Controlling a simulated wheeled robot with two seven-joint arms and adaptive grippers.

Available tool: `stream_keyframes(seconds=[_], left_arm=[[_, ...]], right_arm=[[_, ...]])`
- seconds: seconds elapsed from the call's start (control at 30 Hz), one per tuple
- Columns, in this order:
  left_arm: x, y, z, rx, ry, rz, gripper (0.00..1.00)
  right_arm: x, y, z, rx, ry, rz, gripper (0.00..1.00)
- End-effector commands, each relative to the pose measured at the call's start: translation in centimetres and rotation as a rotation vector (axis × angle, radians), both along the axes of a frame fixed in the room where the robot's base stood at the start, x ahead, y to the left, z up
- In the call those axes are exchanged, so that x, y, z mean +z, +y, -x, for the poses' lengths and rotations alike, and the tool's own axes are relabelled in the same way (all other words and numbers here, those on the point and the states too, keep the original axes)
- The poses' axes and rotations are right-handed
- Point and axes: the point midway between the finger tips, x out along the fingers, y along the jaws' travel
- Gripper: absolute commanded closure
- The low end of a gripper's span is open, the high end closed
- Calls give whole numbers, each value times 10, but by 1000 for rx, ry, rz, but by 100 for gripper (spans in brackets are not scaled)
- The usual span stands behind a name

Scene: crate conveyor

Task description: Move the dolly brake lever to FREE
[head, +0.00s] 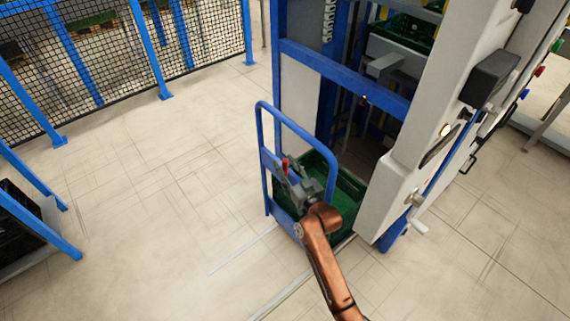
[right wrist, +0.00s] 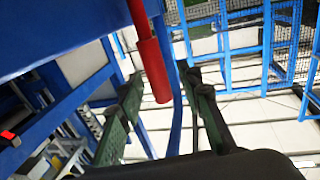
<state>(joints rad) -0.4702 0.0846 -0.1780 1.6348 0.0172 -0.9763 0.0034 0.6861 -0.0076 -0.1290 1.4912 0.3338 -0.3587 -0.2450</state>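The dolly has a blue tubular handle frame (head: 261,135) and stands against the front of the blue-and-white machine. Its brake lever with a red grip (head: 285,164) is on the frame's left side. In the right wrist view the red grip (right wrist: 153,70) is large and near. My right gripper (head: 289,181) is at the lever, and its two dark fingers (right wrist: 163,78) are apart, one on each side of the red grip. I cannot tell whether either finger touches it. No FREE marking is readable. My left gripper is not in view.
A green crate (head: 346,188) sits low behind the handle frame. The white machine housing (head: 400,180) with a crank handle stands close on the right. A mesh fence (head: 60,55) with blue posts is at the back left. The floor left of the dolly is clear.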

Motion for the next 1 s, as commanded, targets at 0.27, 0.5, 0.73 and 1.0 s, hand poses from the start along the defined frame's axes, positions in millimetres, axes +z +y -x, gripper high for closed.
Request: stream_keyframes(seconds=[0.27, 0.5, 0.73, 1.0], left_arm=[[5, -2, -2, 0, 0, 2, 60], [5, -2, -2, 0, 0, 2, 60], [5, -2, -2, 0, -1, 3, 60], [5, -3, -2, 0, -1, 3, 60]], right_arm=[[1, 1, -4, -1, 0, 1, 67], [1, 0, -4, -2, 0, 1, 76], [1, 0, -4, -3, 0, 1, 92], [0, -1, -4, -3, 0, 1, 100]])
